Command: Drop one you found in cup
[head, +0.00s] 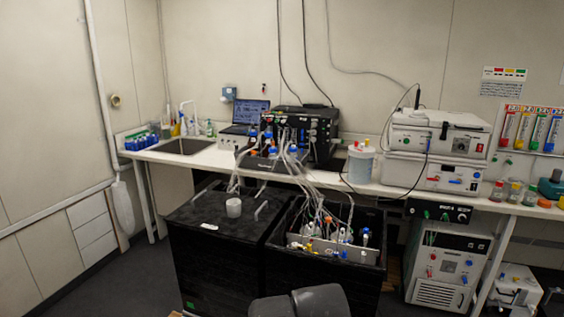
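A small flat white item (209,226) lies on the same top, in front of and left of the cup. It is too small to identify. I cannot tell what is inside the cup. Dark grey rounded parts of my arm show at the bottom edge, in front of the cabinets. My gripper is not in view, so I cannot see whether it holds anything.
An open black bin (372,274) beside the cabinet holds bioreactor bottles with tubes and coloured caps. Tubes rise behind the cup to a black control unit (322,135) on the white bench (205,160). Dark floor (125,285) is free at left.

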